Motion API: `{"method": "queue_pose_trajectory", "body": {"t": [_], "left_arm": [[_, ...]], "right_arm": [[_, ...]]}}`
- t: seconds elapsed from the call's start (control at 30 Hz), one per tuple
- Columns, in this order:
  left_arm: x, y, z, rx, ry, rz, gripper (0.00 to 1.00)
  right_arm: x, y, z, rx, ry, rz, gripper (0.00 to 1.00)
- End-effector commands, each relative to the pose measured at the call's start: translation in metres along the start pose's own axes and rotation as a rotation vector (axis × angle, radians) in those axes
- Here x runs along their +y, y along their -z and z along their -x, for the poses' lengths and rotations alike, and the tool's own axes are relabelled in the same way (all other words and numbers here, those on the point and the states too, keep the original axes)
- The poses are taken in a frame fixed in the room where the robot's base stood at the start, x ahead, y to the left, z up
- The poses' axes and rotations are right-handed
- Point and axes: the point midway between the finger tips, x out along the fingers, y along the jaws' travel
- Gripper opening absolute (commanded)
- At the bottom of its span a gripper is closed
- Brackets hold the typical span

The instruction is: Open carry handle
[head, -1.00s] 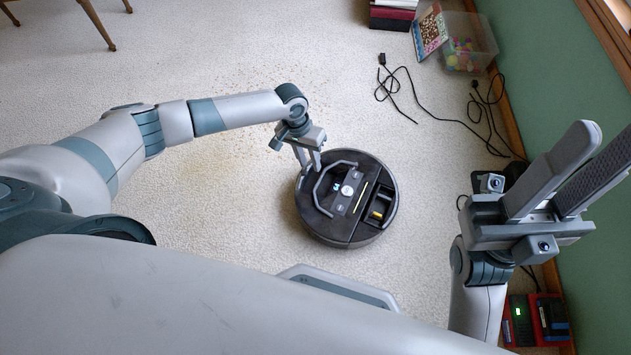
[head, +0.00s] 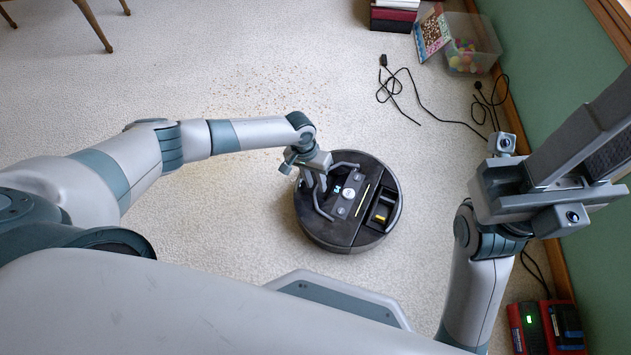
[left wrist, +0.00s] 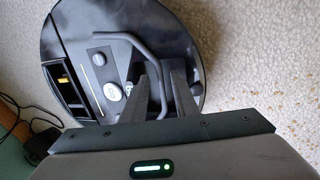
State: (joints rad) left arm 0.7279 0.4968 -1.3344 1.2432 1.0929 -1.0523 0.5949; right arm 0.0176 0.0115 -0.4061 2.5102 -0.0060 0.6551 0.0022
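A round black robot vacuum (head: 340,240) lies on the carpet in the middle of the head view. Its grey angled carry handle (head: 346,165) spans the top around a panel with buttons; the handle also shows in the left wrist view (left wrist: 116,37). My left gripper (head: 320,190) is over the vacuum at the left part of the handle. In the left wrist view its two fingers (left wrist: 162,68) are apart, with the tips beside the handle bar. I cannot tell if they touch it. My right gripper (head: 610,125) is raised at the right, empty, its fingers apart.
A power cable (head: 425,88) lies on the carpet behind and right of the vacuum. A clear bin of coloured balls (head: 470,45) stands by the green wall (head: 545,70). A chair leg (head: 95,25) is at upper left.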

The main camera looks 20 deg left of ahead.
Motion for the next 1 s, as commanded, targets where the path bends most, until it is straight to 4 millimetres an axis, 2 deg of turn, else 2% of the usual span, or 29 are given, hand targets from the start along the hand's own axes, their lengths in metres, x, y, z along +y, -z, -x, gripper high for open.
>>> {"method": "queue_pose_trajectory", "body": {"t": [0.07, 0.17, 0.2, 1.0], "left_arm": [[0.0, 0.0001, 0.0002, 0.0, 0.0, 0.0, 0.27], [-0.0001, 0.0, 0.0002, 0.0, 0.0, 0.0, 0.03], [-0.0001, 0.0, 0.0002, 0.0, 0.0, 0.0, 0.0], [-0.0006, -0.0001, 0.0002, 0.0, 0.001, 0.001, 0.0]], "right_arm": [[0.0, 0.0, -0.0001, 0.0, 0.0, 0.0, 0.31], [0.0, 0.0, 0.0, 0.0, 0.0, 0.0, 0.31], [0.0, 0.0001, 0.0, 0.0, 0.0, 0.0, 0.31], [0.0002, 0.0005, 0.0002, 0.002, 0.0, 0.001, 0.31]]}}
